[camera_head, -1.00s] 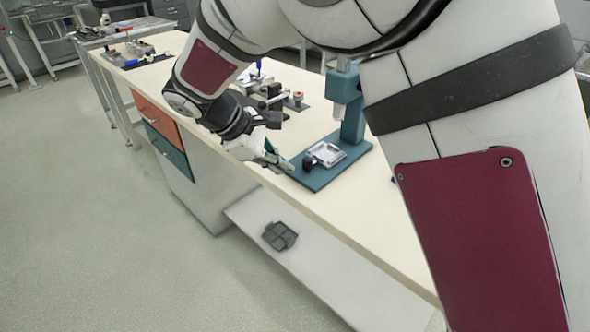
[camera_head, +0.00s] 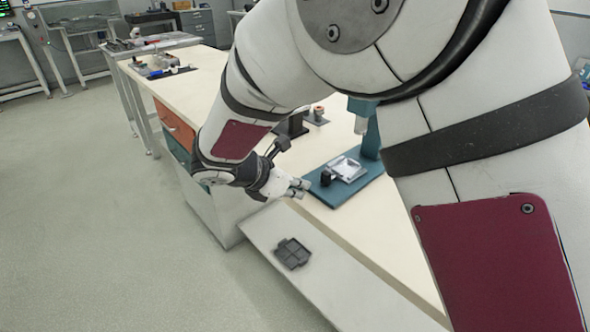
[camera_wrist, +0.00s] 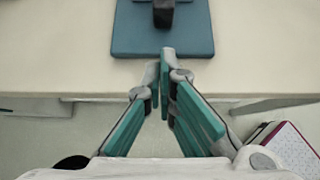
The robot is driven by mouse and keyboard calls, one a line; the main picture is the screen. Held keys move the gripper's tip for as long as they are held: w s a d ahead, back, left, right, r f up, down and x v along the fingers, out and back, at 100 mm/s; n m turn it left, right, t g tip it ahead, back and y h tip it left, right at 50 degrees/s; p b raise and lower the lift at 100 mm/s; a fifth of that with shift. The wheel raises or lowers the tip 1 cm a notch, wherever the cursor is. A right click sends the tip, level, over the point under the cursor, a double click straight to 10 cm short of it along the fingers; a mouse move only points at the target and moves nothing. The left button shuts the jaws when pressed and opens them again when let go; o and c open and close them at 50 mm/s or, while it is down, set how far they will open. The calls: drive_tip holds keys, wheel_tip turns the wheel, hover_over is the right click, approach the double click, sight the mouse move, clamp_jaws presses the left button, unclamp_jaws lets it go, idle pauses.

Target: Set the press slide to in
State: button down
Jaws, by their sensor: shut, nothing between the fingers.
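The press stands on the bench with a teal base plate (camera_head: 338,196) and a teal column (camera_head: 371,136). Its slide (camera_head: 349,168) is a silver plate lying on the base, with a black handle (camera_head: 326,177) on the side toward my gripper. My gripper (camera_head: 299,188) is shut and empty, at the bench's front edge just short of the base. In the wrist view the fingertips (camera_wrist: 166,72) point at the base's near edge (camera_wrist: 162,50). The black handle (camera_wrist: 163,14) shows straight ahead, apart from the fingers. The slide plate is out of that view.
The bench top (camera_head: 325,214) is bare in front of the press. A dark device (camera_head: 292,126) and a small fixture (camera_head: 317,114) stand behind my arm. Floor to the left is clear.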

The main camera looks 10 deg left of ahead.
sight(326, 171)
drive_tip(key=shift+w+d+f, duration=0.1)
drive_tip(key=shift+w+d, duration=0.6)
drive_tip(key=shift+w, duration=0.2)
drive_tip(key=shift+w+d+f, duration=0.1)
drive_tip(key=shift+w+d, duration=0.6)
drive_tip(key=shift+w, duration=0.15)
drive_tip(key=shift+w+d, duration=0.75)
drive_tip(key=shift+w, duration=0.2)
drive_tip(key=shift+w+d, duration=0.75)
drive_tip(key=shift+w, duration=0.2)
